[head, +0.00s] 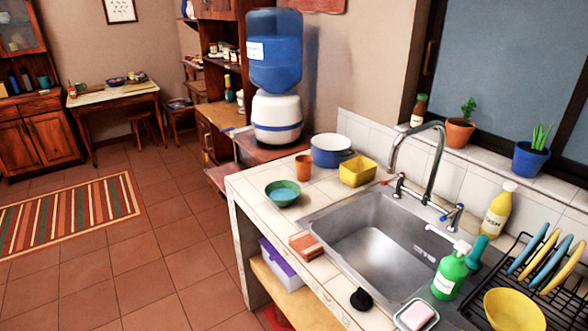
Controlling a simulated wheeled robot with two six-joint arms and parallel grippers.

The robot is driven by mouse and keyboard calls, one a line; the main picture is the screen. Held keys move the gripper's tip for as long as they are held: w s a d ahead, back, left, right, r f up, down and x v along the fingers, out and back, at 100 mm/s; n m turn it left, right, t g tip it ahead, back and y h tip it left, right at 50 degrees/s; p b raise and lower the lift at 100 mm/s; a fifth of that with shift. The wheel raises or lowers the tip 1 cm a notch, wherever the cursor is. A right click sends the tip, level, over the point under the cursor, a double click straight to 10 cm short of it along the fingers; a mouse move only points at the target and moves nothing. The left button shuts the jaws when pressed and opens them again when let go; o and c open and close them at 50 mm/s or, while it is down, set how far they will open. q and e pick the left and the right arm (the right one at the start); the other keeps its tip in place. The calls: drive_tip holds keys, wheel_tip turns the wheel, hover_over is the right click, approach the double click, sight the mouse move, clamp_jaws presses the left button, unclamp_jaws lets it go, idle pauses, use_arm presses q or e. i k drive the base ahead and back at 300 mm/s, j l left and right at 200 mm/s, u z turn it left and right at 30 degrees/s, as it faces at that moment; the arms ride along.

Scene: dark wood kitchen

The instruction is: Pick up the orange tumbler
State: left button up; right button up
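The orange tumbler (303,168) stands upright on the white tiled counter (246,187), near its far end. It is just left of a blue pot with a white inside (331,150) and behind a green bowl (283,193). A yellow square container (358,171) is to its right. The tumbler is in plain view from the front. Neither of my grippers shows in the head view.
A steel sink (385,240) with a tall tap (436,165) fills the counter's middle. A sponge or brick-like block (306,244), a green spray bottle (450,273) and a dish rack (510,258) are nearer. Open tiled floor (150,255) lies left of the counter.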

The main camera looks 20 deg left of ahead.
sight(303, 169)
drive_tip(key=i+j+z, duration=0.25)
drive_tip(key=j, duration=0.15)
drive_tip(key=j+z, duration=0.25)
drive_tip(key=j, duration=0.2)
drive_tip(key=i+j+z, duration=0.25)
drive_tip(key=j, duration=0.25)
drive_tip(key=k+l, duration=0.05)
drive_tip(key=k, duration=0.05)
